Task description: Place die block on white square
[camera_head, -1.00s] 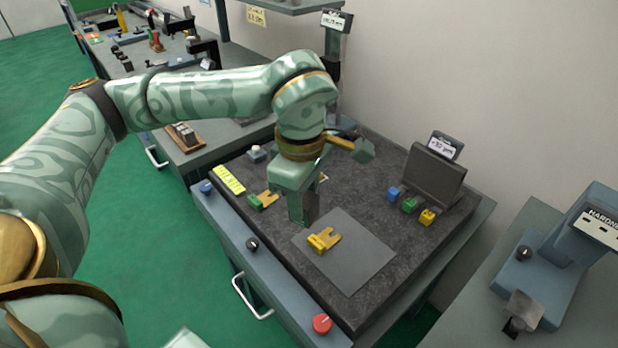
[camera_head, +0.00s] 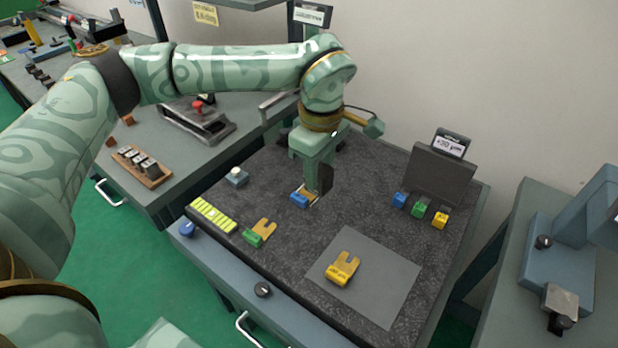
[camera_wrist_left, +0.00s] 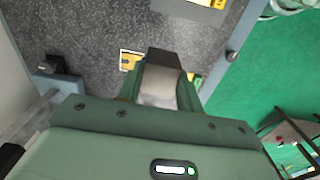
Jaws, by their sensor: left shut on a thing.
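My left gripper (camera_head: 318,182) is shut on a dark grey block, taken to be the die block (camera_head: 326,180), and points down over the dark stone plate (camera_head: 270,190). In the left wrist view the block (camera_wrist_left: 160,86) sits between the fingers of the gripper (camera_wrist_left: 158,98), its near face pale grey. The block is just beside a blue-handled fork gauge (camera_head: 299,199), partly covered by the gripper. I cannot tell whether the block touches the plate. My right gripper is out of view.
A grey mat (camera_head: 390,302) with a yellow fork gauge (camera_head: 342,270) lies at front right. A green fork gauge (camera_head: 258,233) and yellow-green strip (camera_head: 212,215) lie left. A dark stand (camera_head: 438,175) rises at back right, with small coloured pieces before it.

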